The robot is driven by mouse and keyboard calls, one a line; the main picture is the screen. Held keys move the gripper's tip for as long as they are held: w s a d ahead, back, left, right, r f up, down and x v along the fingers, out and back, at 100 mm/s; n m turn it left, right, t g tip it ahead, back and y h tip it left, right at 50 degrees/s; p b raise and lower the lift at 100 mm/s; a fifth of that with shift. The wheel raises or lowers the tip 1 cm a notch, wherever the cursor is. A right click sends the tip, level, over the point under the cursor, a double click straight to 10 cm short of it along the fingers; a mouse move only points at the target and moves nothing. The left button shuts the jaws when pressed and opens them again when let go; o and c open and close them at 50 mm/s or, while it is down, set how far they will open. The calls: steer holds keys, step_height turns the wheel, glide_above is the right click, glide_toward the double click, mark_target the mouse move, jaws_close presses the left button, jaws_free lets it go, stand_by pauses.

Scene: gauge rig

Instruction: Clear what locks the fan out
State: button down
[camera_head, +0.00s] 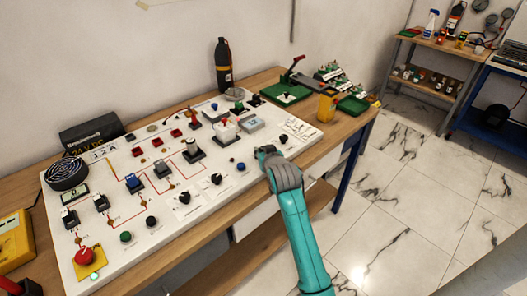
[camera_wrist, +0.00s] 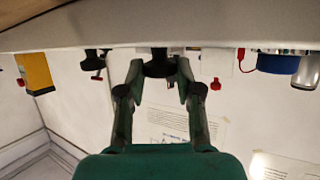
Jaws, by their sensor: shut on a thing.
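The fan (camera_head: 67,173), a round black grille, sits at the left end of the white control panel (camera_head: 285,152). A red mushroom button (camera_head: 83,256) is at the panel's front left corner. My gripper (camera_head: 266,152) is at the panel's right front part. In the wrist view my gripper (camera_wrist: 160,76) has its two fingers on either side of a black knob (camera_wrist: 159,63) and is shut on it. I cannot tell from the pictures which part locks the fan out.
Other black knobs (camera_head: 215,180), switches and red markers (camera_head: 157,142) crowd the panel. A yellow box (camera_head: 327,105) and a green tray (camera_head: 286,94) stand at the bench's right end. A dark bottle (camera_head: 223,66) stands behind. The floor to the right is clear.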

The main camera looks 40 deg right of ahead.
steer(key=n+y, duration=0.1)
steer(key=y, duration=0.1)
steer(key=n+y, duration=0.2)
steer(key=d+n+t+y, duration=0.1)
steer(key=n+y, duration=0.1)
steer(key=shift+s, duration=0.1)
steer(key=shift+d+n+g+y, duration=0.1)
steer(key=shift+n+g+y, duration=0.5)
steer(key=shift+n+y, duration=1.9)
steer(key=c, duration=0.8)
jaws_free()
steer(key=v, duration=1.2)
steer(key=shift+d+f, duration=0.15)
steer(key=shift+d, duration=0.1)
